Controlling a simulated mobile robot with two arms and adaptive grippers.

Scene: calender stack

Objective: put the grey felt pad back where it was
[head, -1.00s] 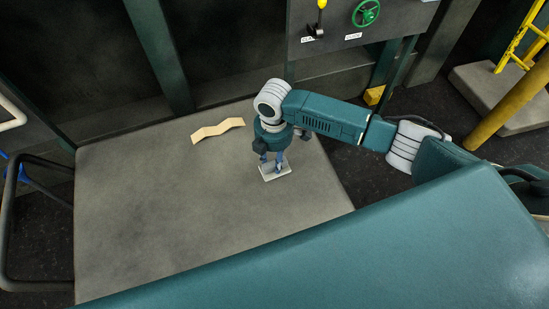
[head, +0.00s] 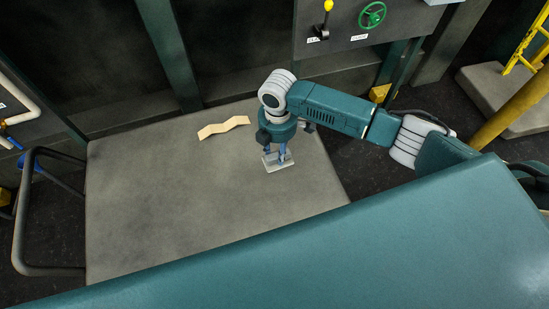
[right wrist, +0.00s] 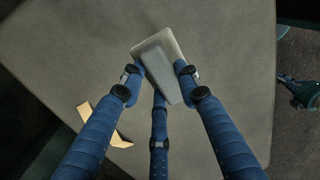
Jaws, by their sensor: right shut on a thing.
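The grey felt pad (head: 279,164) is a small light grey rectangle with a raised block on top, low under my right gripper (head: 278,149) in the head view. In the right wrist view the pad (right wrist: 172,40) shows between the fingers of the right gripper (right wrist: 158,76), which is shut on it. The pad is over the right part of the grey table (head: 190,200). I cannot tell whether it touches the table top. My left gripper is not in view.
A wavy cream strip (head: 223,127) lies on the table left of the pad. A panel with a green wheel (head: 371,15) and a yellow-knobbed lever stands behind. A dark rail (head: 22,225) is at the left.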

